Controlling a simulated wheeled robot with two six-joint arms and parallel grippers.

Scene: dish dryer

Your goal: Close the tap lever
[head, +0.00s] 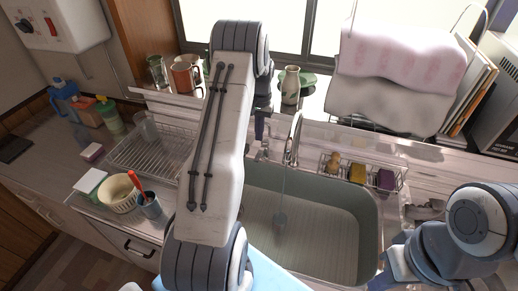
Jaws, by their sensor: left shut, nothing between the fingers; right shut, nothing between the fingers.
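The silver tap (295,137) stands at the back edge of the sink, its curved spout over the basin. A thin stream of water (283,190) seems to run from it to the sink floor. The tap lever seems to be at the tap's base (265,152), small and partly hidden by my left arm. My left gripper (261,127) is shut and empty, pointing down just left of the spout, close above the tap's base. I cannot tell whether it touches the lever. My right arm is at the right edge of the sink; its gripper cannot be made out.
The grey-green sink (330,235) is otherwise empty. A wire rack with sponges (357,173) sits behind it, right of the tap. A dish rack (150,152) stands left. A vase (290,85) and mugs (183,77) stand on the back ledge.

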